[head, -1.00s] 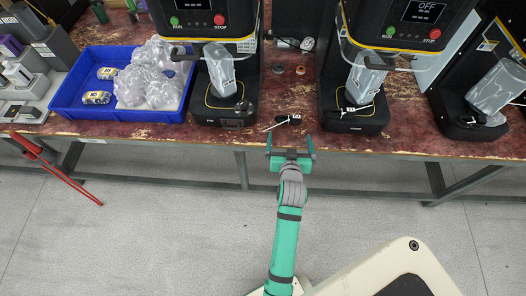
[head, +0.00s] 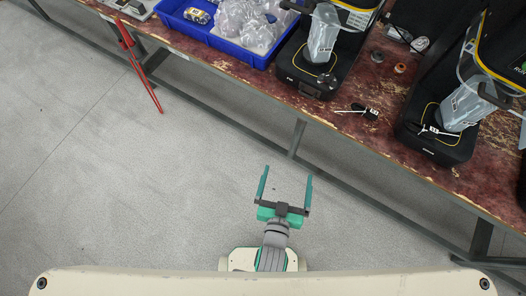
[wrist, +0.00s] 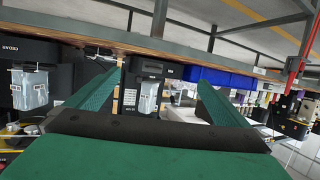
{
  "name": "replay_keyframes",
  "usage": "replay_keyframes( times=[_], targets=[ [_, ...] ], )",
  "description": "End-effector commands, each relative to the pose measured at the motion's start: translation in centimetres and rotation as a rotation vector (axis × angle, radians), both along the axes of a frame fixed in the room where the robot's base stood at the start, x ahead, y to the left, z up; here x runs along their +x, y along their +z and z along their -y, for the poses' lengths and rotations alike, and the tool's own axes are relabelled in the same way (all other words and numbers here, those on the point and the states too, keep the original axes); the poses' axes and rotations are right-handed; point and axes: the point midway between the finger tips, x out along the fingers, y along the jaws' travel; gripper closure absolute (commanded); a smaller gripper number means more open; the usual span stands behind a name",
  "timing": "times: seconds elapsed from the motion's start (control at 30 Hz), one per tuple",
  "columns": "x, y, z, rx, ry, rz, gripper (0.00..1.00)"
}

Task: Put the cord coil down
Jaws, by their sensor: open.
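My gripper (head: 286,178) is open with nothing between its fingers. In the head view it is over the grey floor, apart from the table's front edge. The wrist view also shows the two spread green fingers (wrist: 158,80) with no object held. A small black item with a white tag and a thin pale rod (head: 362,111) lies on the table near its front edge, between two machines. I cannot tell whether it is the cord coil; no clear coil of cord shows.
The worn red-brown table (head: 340,135) runs diagonally across the head view. Black machines (head: 308,65) with clear guards stand on it. A blue bin (head: 205,32) holds clear bags and cans. A red-handled tool (head: 137,62) leans at the left. The floor (head: 120,200) is clear.

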Motion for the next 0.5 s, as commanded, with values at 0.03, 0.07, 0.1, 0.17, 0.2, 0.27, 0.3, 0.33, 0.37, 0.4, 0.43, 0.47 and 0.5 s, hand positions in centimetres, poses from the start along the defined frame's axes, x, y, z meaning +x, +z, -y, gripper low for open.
replay_keyframes(
  times=[0.03,0.07,0.1,0.17,0.2,0.27,0.3,0.33,0.37,0.4,0.43,0.47,0.5],
  targets=[
    [-1.7,0.5,-1.4,0.001,0.031,-0.001,0.00],
    [-2.6,0.9,-2.0,0.001,0.046,0.003,0.00],
    [-3.7,1.6,-2.9,0.000,0.068,0.009,0.00],
    [-5.3,2.6,-4.0,0.001,0.098,0.019,0.00],
    [-6.3,3.3,-4.7,0.002,0.117,0.025,0.00],
    [-7.6,4.4,-5.5,0.003,0.145,0.033,0.00],
    [-8.4,5.1,-6.0,0.005,0.161,0.039,0.00],
    [-9.0,5.5,-6.3,0.004,0.172,0.042,0.00],
    [-9.4,5.9,-6.6,0.005,0.183,0.046,0.00],
    [-9.9,6.4,-6.9,0.005,0.195,0.050,0.00],
    [-10.3,6.8,-7.0,0.006,0.201,0.053,0.00],
    [-10.5,7.1,-7.2,0.007,0.208,0.056,0.00],
    [-10.8,7.4,-7.3,0.008,0.215,0.058,0.00]
  ],
)
